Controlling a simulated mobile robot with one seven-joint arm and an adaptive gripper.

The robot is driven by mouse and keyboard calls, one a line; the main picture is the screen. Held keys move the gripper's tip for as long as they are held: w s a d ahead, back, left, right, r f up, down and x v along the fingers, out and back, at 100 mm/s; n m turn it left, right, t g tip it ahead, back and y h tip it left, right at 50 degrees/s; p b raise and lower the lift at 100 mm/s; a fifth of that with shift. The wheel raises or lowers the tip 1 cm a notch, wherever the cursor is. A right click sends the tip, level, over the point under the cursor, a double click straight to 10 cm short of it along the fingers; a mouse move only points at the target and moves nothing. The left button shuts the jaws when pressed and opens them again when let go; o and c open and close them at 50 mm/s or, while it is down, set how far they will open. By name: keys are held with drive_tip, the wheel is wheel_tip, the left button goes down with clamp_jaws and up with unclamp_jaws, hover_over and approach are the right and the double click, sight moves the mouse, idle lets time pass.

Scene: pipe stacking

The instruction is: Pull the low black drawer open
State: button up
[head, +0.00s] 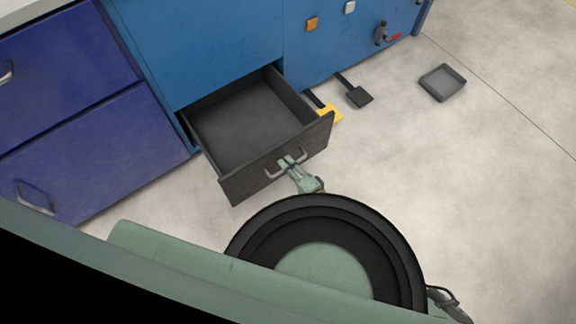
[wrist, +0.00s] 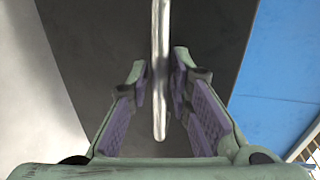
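The low black drawer (head: 236,184) stands well out from the blue cabinet, and its empty dark inside shows in the head view. Its metal bar handle (head: 271,175) is on the front panel. My gripper (head: 289,163) is at the middle of this handle. In the wrist view the handle (wrist: 160,115) runs between the two fingertips of my gripper (wrist: 159,75), which are drawn in close on both sides of it. The dark drawer front (wrist: 105,55) lies behind it. My fingers cover part of the handle in the head view.
A dark blue cabinet (head: 75,130) with handles is at the left. The blue cabinet (head: 205,50) has small buttons and a lever. A yellow piece (head: 330,115), a black pedal (head: 358,97) and a grey tray (head: 442,83) are right of the drawer.

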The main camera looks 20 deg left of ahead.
drive_tip(key=shift+o, duration=0.9)
drive_tip(key=v, duration=1.2)
